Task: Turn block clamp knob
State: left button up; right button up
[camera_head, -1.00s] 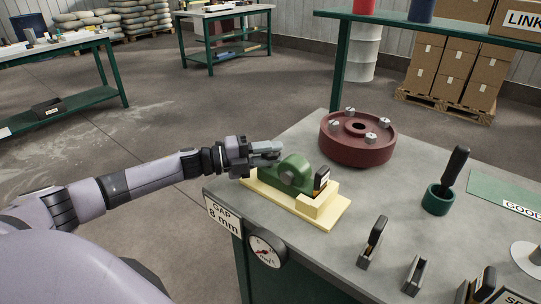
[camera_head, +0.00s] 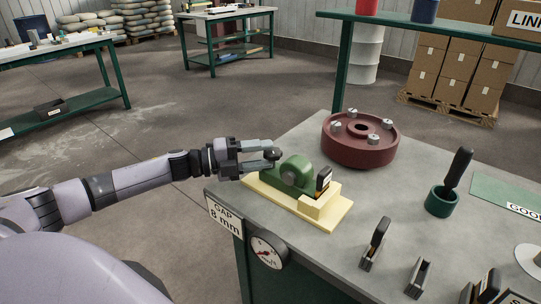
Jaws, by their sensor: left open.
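A green block clamp (camera_head: 297,172) with a rounded top sits on a pale yellow base (camera_head: 324,217) at the near left corner of the grey workbench. A small dark round knob (camera_head: 272,154) shows at the left side of the green clamp. My left gripper (camera_head: 267,158) is open, its fingers pointing right at the knob, one on the far side and one on the near side. I cannot tell whether the fingers touch it. A dark piece with an orange part (camera_head: 323,180) stands at the clamp's right end. My right gripper is not in view.
A dark red flanged disc (camera_head: 360,140) with several bolts lies behind the clamp. A green cup with a black-handled tool (camera_head: 441,200) stands to the right. Small black-and-grey pieces (camera_head: 375,245) stand near the front. A gauge (camera_head: 267,252) and "GAP 8 mm" sign (camera_head: 222,214) hang at the bench edge.

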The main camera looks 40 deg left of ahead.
pick_arm(q)
jog(key=shift+b+v, duration=0.3)
jog(key=shift+v, duration=1.85)
jog(key=shift+d, duration=0.1)
